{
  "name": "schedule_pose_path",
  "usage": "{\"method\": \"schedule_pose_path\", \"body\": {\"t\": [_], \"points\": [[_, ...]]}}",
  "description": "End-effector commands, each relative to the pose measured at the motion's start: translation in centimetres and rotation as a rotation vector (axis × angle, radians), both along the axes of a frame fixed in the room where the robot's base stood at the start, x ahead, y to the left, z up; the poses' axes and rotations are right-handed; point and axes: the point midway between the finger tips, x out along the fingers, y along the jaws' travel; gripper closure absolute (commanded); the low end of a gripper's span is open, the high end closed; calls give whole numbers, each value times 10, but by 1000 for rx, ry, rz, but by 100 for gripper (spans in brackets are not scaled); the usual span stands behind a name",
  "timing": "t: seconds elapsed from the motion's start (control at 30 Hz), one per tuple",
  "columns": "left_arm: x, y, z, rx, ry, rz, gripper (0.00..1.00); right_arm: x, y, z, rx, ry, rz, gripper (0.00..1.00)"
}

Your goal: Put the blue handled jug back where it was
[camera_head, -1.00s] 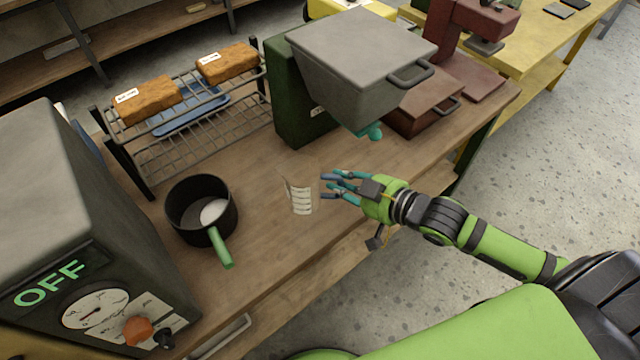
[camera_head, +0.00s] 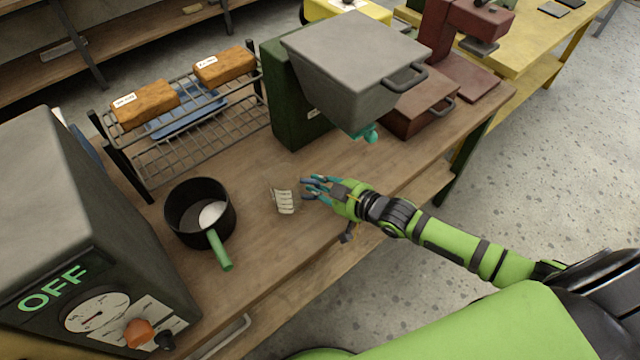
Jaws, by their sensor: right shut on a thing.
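A clear jug (camera_head: 284,201) with white measuring marks is over the middle of the wooden bench, right of the black pot. My right gripper (camera_head: 316,187) comes in from the right with its teal fingers at the jug's right side. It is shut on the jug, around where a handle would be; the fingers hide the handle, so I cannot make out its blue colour. I cannot tell whether the jug's base touches the bench. My left gripper is out of view.
A black pot (camera_head: 193,187) with a green handle holds something white. A wire rack (camera_head: 205,133) carries two loaves (camera_head: 224,66) and a blue tray (camera_head: 188,112). A grey hopper machine (camera_head: 355,60) stands behind. The OFF-labelled box (camera_head: 110,200) is at left. Bench (camera_head: 285,255) is bare in front.

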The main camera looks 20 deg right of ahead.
Motion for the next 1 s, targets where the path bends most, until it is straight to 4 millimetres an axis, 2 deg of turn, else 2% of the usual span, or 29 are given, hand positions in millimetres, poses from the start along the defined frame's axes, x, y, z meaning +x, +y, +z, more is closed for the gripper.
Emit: {"method": "schedule_pose_path", "body": {"t": [0.17, 0.2, 0.23, 0.63, 0.77, 1.0], "points": [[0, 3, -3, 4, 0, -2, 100, 0, 0, -4, 0, -1, 0, 100], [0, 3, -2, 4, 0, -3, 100, 0, -1, -3, -1, 1, -1, 64], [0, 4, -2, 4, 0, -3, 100, 0, 0, -3, -1, 1, -1, 56], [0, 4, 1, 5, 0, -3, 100, -1, -1, 2, 0, 1, 0, 56], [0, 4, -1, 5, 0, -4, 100, -14, -8, 4, 0, 4, -1, 56], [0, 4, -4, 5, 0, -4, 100, -54, -29, 22, -3, 5, 1, 56]]}}
